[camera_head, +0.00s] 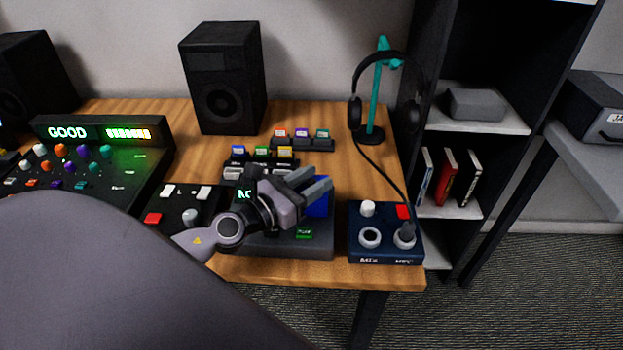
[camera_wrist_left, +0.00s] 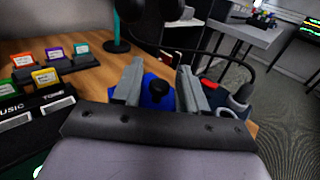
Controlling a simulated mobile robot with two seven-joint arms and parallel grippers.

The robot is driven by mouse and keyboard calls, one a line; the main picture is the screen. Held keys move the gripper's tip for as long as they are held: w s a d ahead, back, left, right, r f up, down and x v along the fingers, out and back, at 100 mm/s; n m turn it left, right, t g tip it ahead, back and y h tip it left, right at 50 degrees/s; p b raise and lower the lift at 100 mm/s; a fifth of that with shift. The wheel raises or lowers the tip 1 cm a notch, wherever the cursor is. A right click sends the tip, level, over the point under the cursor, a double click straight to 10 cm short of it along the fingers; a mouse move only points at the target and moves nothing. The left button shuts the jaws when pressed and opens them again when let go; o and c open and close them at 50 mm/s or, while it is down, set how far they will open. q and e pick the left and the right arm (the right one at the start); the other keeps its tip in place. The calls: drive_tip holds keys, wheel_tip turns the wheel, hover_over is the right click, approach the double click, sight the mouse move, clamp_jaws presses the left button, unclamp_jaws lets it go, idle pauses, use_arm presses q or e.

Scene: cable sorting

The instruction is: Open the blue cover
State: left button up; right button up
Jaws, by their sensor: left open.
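The blue cover (camera_head: 318,206) is on the dark console (camera_head: 290,243) at the middle front of the desk. My left gripper (camera_head: 318,184) is open over the console. In the head view the gripper hides part of the cover and console. I cannot tell how far the fingertips are above the cover. My right gripper is not in view.
A blue box (camera_head: 385,247) with knobs and a red button stands right of the console. Racks of coloured cartridges (camera_head: 302,143) stand behind it. A headphone stand (camera_head: 375,95) with headphones is at the back right. A lit mixer (camera_head: 85,160) is at the left.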

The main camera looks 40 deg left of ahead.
use_arm(q)
drive_tip(key=shift+c, duration=0.2)
clamp_jaws()
